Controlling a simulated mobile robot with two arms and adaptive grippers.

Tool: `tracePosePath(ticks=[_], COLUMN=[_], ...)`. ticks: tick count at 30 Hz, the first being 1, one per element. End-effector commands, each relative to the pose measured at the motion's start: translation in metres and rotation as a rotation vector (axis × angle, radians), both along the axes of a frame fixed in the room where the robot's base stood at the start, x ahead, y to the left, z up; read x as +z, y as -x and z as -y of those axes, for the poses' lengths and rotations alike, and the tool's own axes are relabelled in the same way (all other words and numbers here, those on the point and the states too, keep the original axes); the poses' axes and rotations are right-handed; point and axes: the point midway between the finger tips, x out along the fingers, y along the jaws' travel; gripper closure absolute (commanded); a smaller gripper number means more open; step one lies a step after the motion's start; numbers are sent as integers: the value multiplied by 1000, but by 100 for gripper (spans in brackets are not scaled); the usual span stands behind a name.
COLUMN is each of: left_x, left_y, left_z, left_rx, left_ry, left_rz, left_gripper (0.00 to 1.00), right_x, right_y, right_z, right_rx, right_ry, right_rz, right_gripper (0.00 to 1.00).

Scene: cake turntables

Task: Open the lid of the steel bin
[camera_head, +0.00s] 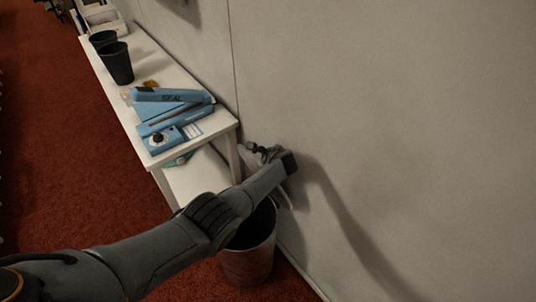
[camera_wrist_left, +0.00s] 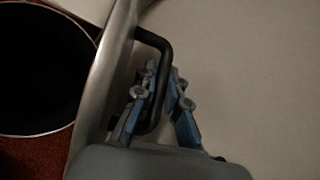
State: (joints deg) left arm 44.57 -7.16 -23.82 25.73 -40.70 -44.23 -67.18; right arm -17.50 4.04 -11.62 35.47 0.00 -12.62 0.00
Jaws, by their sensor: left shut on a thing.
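The steel bin (camera_head: 246,266) stands on the carpet against the wall, and its dark mouth shows open in the head view. In the left wrist view its round opening (camera_wrist_left: 40,70) is dark at the left. The bin's lid (camera_wrist_left: 106,75) is seen nearly edge-on beside the opening, standing steeply raised. A black handle (camera_wrist_left: 161,44) sticks out from the lid. My left gripper (camera_wrist_left: 163,88) is shut on this handle. In the head view my left gripper (camera_head: 260,154) is above and behind the bin, partly hidden by my arm. My right gripper is not in view.
A white table (camera_head: 222,124) runs along the wall beyond the bin. It holds a blue sealer (camera_head: 172,115) and dark cups (camera_head: 117,64). The wall (camera_head: 400,110) is close behind the lid. Red carpet (camera_head: 75,170) is clear at the left.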

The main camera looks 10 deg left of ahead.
Motion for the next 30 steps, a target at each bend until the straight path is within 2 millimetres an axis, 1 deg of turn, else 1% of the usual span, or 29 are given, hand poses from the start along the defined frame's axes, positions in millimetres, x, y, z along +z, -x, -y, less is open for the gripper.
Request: tracePosePath(ticks=[1, 2, 3, 11, 17, 23, 30], left_x=[1, 1, 1, 1, 4, 13, 30], left_y=[-1, -1, -1, 0, 3, 13, 32], left_z=[1, 1, 1, 0, 3, 8, 18], left_rx=[-2, -2, -2, 0, 0, 0, 0], left_ry=[2, 2, 2, 1, 1, 3, 3], left_rz=[3, 3, 2, 1, 3, 3, 3], left_gripper=[84, 78, 78, 78, 78, 78, 78], right_x=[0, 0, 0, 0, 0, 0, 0], right_y=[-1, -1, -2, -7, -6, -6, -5], right_z=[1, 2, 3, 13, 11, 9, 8], right_rx=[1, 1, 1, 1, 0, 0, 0], right_ry=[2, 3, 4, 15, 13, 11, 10], right_rz=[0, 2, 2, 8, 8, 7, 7], right_gripper=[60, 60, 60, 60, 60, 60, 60])
